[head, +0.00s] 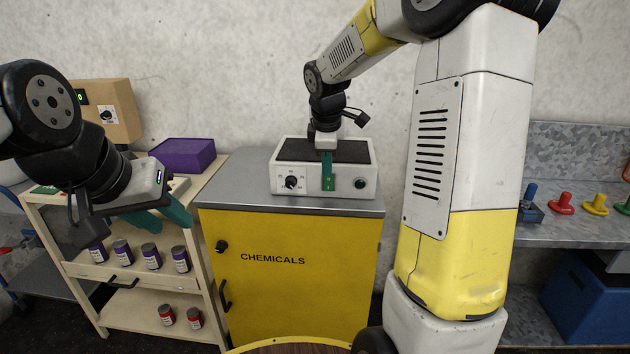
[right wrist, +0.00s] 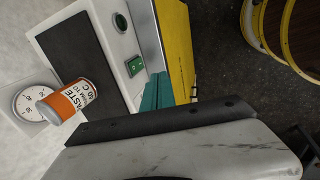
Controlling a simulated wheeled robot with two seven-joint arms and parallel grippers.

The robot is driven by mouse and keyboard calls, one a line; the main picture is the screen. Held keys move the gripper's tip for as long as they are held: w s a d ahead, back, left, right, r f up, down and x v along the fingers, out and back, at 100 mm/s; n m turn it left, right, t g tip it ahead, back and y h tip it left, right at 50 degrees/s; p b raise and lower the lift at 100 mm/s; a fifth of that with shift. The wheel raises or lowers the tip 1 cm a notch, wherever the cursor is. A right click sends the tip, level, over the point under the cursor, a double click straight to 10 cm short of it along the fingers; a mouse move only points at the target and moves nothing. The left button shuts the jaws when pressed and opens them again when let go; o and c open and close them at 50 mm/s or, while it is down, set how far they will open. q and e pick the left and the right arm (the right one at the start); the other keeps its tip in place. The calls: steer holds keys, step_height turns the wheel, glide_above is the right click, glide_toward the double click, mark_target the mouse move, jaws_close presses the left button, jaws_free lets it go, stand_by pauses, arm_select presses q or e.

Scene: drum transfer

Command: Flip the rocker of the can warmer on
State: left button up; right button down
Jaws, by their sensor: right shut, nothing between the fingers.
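The can warmer (head: 283,178) is a white box with a dark top, standing on the yellow cabinet. Its front has a knob (head: 291,182) on the left and a dark green round lamp (head: 360,183) on the right. The green rocker (right wrist: 135,66) shows beside the lamp in the right wrist view; which way it is tipped I cannot tell. My right gripper (head: 328,186) is shut and empty, its teal fingers (right wrist: 157,92) pointing down at the front panel close to the rocker. Contact is unclear. My left gripper (head: 174,224) is open and empty, left of the cabinet.
An orange paste can (right wrist: 75,98) and a round dial (right wrist: 35,102) show by the warmer's dark top. The yellow chemicals cabinet (head: 290,290) stands below. A cream shelf cart (head: 120,275) with several small cans and a purple box (head: 183,154) is at left.

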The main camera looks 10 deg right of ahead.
mark_target(327, 189)
steer(key=x, duration=0.3)
steer(key=w+x, duration=0.1)
steer(key=x, duration=0.3)
steer(key=w+x, duration=0.1)
steer(key=x, duration=0.3)
steer(key=shift+w+d+r, duration=0.25)
steer(key=shift+w+d, duration=0.05)
steer(key=shift+d, duration=0.1)
steer(key=shift+w+d, duration=0.15)
steer(key=shift+w, duration=0.35)
steer(key=shift+w+d+f, duration=0.1)
steer(key=shift+w+f, duration=0.15)
steer(key=shift+w, duration=0.05)
steer(key=shift+r, duration=0.1)
